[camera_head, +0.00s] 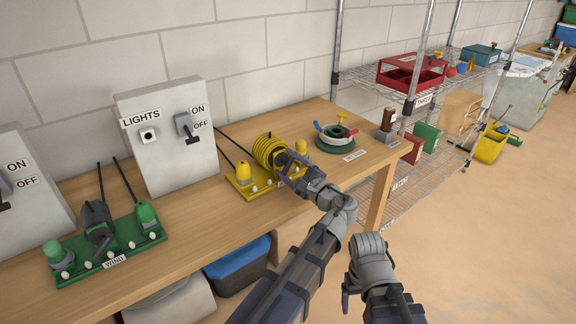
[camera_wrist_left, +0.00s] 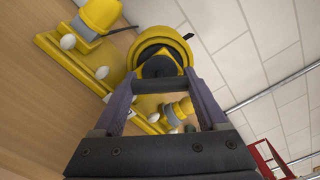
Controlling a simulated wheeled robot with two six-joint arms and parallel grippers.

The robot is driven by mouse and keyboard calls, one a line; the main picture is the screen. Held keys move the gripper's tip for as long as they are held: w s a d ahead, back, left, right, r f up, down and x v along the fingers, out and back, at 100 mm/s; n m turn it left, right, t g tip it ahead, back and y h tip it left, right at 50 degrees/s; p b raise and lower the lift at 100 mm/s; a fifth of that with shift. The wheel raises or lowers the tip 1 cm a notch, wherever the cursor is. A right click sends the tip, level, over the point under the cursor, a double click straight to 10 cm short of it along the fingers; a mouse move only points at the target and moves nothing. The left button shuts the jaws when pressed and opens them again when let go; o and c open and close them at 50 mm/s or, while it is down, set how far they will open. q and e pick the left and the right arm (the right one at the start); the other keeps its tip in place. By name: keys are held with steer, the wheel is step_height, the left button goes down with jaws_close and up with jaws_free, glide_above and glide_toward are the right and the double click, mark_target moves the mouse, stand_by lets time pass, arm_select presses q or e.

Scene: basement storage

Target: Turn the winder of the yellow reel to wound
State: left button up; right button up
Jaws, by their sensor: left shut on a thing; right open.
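The yellow reel (camera_head: 264,152) stands on its yellow base on the workbench, with yellow line wound on its drum. My left gripper (camera_head: 284,165) is at the near face of the reel, shut on the winder, and covers most of it in the head view. In the left wrist view the fingers (camera_wrist_left: 160,105) reach to the yellow reel (camera_wrist_left: 148,48), one on each side of the dark and yellow winder (camera_wrist_left: 160,70). The winder's exact angle is hard to tell. My right arm's wrist end shows low in the head view, apart from the bench; its fingers are not clear.
A green reel (camera_head: 97,221) labelled WIND stands at the left of the wooden bench (camera_head: 180,232). A LIGHTS switch box (camera_head: 165,135) stands behind. A round green item (camera_head: 335,139) with coloured handles lies right of the yellow reel. Wire shelves (camera_head: 395,82) stand beyond; floor at right is free.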

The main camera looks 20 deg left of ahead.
arm_select(q)
steer(key=m, duration=0.5)
steer(key=shift+m, duration=0.3)
steer(key=m, duration=0.5)
steer(key=shift+f, duration=0.1)
steer(key=shift+m, duration=0.4)
steer(key=o, duration=1.3)
